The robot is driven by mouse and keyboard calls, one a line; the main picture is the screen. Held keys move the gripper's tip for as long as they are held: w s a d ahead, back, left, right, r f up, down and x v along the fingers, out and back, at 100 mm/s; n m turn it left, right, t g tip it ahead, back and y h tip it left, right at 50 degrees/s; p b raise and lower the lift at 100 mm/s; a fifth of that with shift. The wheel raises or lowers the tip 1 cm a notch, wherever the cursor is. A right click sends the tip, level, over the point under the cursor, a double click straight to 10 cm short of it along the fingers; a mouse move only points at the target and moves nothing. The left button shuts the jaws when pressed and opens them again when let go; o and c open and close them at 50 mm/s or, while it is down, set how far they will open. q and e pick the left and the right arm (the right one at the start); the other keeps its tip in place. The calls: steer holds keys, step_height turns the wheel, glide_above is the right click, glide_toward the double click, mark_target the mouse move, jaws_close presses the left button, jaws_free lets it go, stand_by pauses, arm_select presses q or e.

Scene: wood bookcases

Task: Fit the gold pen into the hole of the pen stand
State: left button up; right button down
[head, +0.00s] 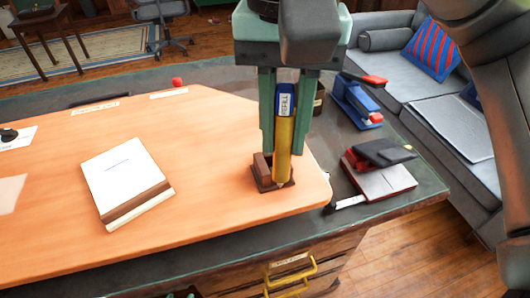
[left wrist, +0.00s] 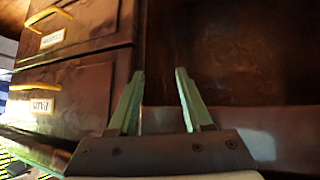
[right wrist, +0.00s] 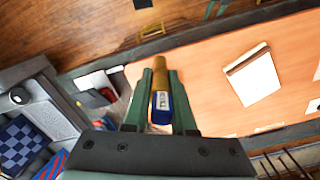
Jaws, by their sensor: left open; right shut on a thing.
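The gold pen (head: 284,145) has a blue end with a white label and is held nearly upright, gold end down. My right gripper (head: 283,155) is shut on it, one finger on each side. The pen also shows in the right wrist view (right wrist: 161,85). The pen stand (head: 262,182) is a small dark wood block near the desk's right corner. The pen's lower tip overlaps the stand in the head view; I cannot tell whether it is in the hole, above it or in front. My left gripper (left wrist: 157,75) is open and empty, in front of dark wood drawers.
A white-covered book (head: 125,180) lies left of the stand on the orange desk top (head: 215,225). A blue stapler (head: 357,100) and a dark item on a book (head: 385,180) stand at the right. Drawers with a yellow handle (head: 290,275) are below. The desk between book and stand is clear.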

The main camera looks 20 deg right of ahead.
steer(key=shift+w+d+f+b, duration=0.2)
steer(key=shift+w+d+f, duration=0.3)
steer(key=shift+w+f, duration=1.55)
steer(key=shift+w+d+f+b, duration=0.2)
steer(key=shift+w+d+f, duration=0.25)
steer(key=shift+w+f, duration=1.6)
steer(key=shift+w+d+f+b, duration=0.2)
steer(key=shift+w+d+f, duration=0.3)
steer(key=shift+w+f, duration=1.5)
steer(key=shift+f, duration=0.1)
steer(key=shift+f, duration=0.1)
steer(key=c, duration=0.7)
jaws_free()
steer(key=shift+c, duration=0.2)
step_height(320, 180, up, 8)
steer(key=p, duration=0.1)
steer(key=shift+f, duration=0.1)
